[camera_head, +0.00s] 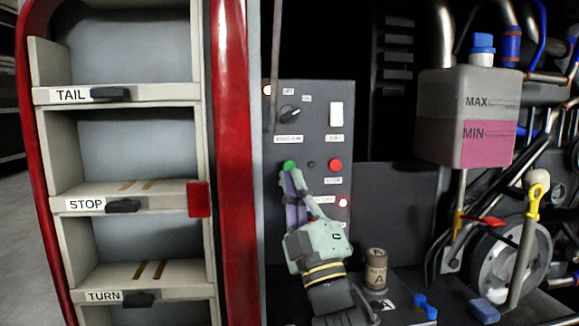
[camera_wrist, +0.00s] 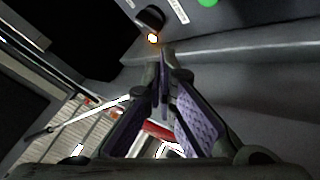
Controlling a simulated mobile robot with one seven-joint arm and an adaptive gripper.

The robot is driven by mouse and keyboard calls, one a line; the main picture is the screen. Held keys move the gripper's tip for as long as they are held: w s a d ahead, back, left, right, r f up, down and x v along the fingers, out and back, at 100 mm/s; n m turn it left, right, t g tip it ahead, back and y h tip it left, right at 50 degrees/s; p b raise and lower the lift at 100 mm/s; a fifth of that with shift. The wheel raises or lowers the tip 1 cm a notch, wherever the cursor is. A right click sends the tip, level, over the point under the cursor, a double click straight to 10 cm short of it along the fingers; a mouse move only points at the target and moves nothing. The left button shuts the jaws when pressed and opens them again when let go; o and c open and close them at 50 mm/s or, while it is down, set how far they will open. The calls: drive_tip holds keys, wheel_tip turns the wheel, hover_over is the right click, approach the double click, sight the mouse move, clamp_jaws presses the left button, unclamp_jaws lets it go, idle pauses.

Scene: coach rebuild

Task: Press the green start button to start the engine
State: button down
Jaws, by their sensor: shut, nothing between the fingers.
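The green button (camera_head: 289,165) is on the dark control panel (camera_head: 312,147), left of a red button (camera_head: 335,165). My gripper (camera_head: 292,181) is shut and empty, pointing up at the panel. In the head view its purple-padded fingertips are just below the green button; I cannot tell whether they touch it. In the wrist view the gripper's fingertips (camera_wrist: 165,78) are together, and part of a green round thing (camera_wrist: 207,2), likely the button, shows at the top edge, apart from the tips.
A coolant tank (camera_head: 440,115) is at right. A can (camera_head: 376,270) stands beside my wrist. A red post (camera_head: 233,150) borders the left.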

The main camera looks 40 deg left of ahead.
drive_tip(key=w+a, duration=0.4)
drive_tip(key=a, duration=0.1)
drive_tip(key=shift+w+a+p, duration=0.2)
drive_tip(key=shift+w+p, duration=0.1)
drive_tip(key=shift+p, duration=0.15)
drive_tip(key=shift+w+a, duration=0.1)
idle(1.1)
drive_tip(key=shift+w+a, duration=0.2)
drive_tip(key=shift+w+a, duration=0.3)
drive_tip(key=shift+a, duration=0.05)
idle(0.9)
idle(0.3)
drive_tip(key=shift+s+d+b, duration=0.4)
drive_tip(key=shift+s+d, duration=0.2)
drive_tip(key=shift+d, duration=0.05)
drive_tip(key=shift+s+d+b, duration=0.3)
drive_tip(key=shift+s+d, duration=0.5)
drive_tip(key=shift+d, duration=0.2)
drive_tip(key=shift+s+d+b, duration=0.3)
drive_tip(key=shift+s+d, duration=0.5)
drive_tip(key=shift+d, duration=0.15)
